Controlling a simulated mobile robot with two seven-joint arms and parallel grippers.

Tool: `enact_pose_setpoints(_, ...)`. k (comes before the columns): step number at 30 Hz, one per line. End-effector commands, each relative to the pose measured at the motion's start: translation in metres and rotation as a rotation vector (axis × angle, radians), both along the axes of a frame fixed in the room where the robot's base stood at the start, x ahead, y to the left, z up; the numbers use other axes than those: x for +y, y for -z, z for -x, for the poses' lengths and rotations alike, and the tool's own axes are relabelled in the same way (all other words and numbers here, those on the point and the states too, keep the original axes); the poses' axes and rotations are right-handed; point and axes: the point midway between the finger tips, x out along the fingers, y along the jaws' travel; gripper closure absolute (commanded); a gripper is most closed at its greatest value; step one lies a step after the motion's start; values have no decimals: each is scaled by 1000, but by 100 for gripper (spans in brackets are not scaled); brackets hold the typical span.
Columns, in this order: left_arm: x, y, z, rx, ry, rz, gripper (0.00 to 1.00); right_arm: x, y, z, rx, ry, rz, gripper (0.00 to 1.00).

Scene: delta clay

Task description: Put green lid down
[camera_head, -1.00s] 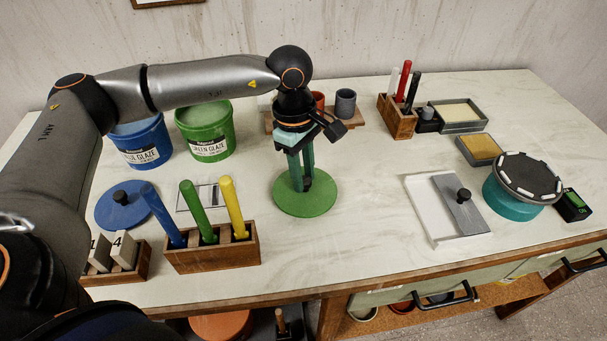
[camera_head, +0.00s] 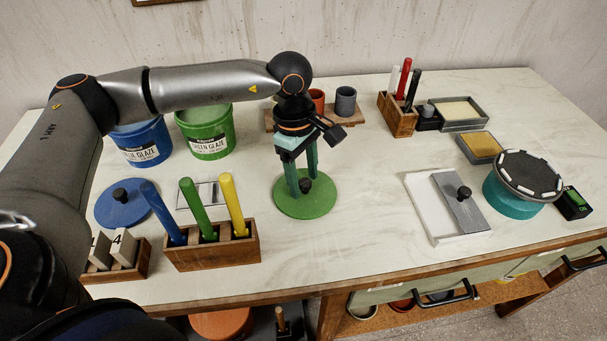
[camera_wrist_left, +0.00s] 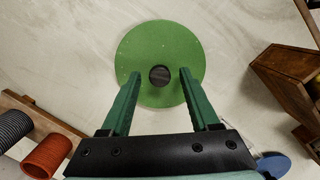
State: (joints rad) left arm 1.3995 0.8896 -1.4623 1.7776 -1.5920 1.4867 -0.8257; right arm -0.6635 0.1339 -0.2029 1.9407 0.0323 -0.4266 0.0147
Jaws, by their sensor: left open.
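The green lid (camera_head: 305,206) is a round disc with a black knob, lying flat on the table in the middle of the head view. It also shows in the left wrist view (camera_wrist_left: 160,48), with its dark knob between the fingers and apart from both. My left gripper (camera_head: 303,187) is above the lid, pointing down, with its green fingers spread on either side of the knob. In the left wrist view the left gripper (camera_wrist_left: 160,75) is open and holds nothing. My right gripper is not in view.
The open green glaze bucket (camera_head: 206,130) and the blue glaze bucket (camera_head: 143,142) stand behind on the left. A blue lid (camera_head: 121,211) lies at the left. A wooden holder (camera_head: 212,252) with coloured sticks stands left of the green lid. Table to the lid's right is clear.

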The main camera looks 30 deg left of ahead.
Motion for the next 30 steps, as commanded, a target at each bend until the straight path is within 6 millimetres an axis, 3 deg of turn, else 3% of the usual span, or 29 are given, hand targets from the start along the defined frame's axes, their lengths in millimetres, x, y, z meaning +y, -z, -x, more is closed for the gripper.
enact_pose_setpoints(5,0,-9,-1,-2,0,1,38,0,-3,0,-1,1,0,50)
enact_pose_setpoints(15,9,-79,-2,-5,0,2,38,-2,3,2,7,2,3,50)
enact_pose_setpoints(21,12,-111,-3,-2,1,1,38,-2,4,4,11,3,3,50)
enact_pose_setpoints(30,14,-123,-2,0,2,0,38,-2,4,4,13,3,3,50)
